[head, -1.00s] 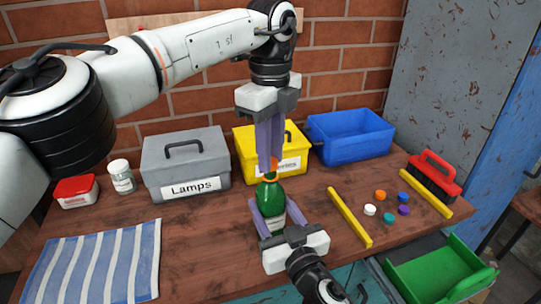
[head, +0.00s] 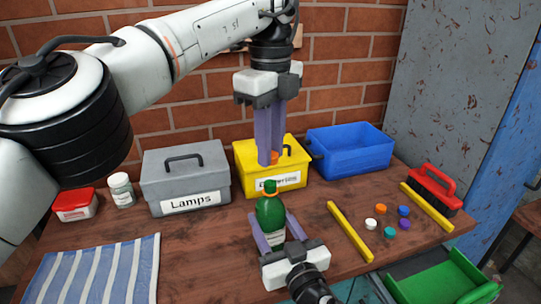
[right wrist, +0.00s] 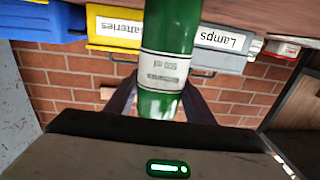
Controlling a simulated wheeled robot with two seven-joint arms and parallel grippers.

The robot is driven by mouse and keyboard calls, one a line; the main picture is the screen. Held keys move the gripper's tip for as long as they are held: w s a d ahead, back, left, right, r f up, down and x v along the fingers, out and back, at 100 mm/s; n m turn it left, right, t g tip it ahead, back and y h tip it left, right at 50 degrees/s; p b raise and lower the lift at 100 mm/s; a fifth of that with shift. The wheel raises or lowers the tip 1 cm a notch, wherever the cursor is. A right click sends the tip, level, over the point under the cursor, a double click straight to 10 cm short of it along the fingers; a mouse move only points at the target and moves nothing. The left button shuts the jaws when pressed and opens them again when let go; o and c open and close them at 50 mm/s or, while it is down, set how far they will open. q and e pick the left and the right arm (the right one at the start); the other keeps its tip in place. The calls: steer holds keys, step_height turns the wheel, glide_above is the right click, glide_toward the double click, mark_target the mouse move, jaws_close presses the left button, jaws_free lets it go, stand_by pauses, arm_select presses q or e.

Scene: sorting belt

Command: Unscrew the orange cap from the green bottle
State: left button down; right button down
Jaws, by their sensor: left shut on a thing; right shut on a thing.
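My right gripper (head: 271,222) is shut on the bottle's body from the front. In the right wrist view the bottle (right wrist: 172,30) with its white label sits between the fingers. My left gripper (head: 269,160) points down above the bottle, shut on the orange cap (head: 275,157), which shows partly between its fingertips. The cap is apart from the bottle, with a gap between them.
Behind stand a grey Lamps box (head: 186,177), a yellow box (head: 290,179) labelled Batteries and an open blue bin (head: 350,150). Several loose caps (head: 390,232) lie between two yellow strips (head: 350,232). A red brush (head: 436,188) lies at right, a striped cloth (head: 92,270) at left.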

steer(key=c, duration=0.8)
jaws_free()
steer(key=shift+o, duration=0.2)
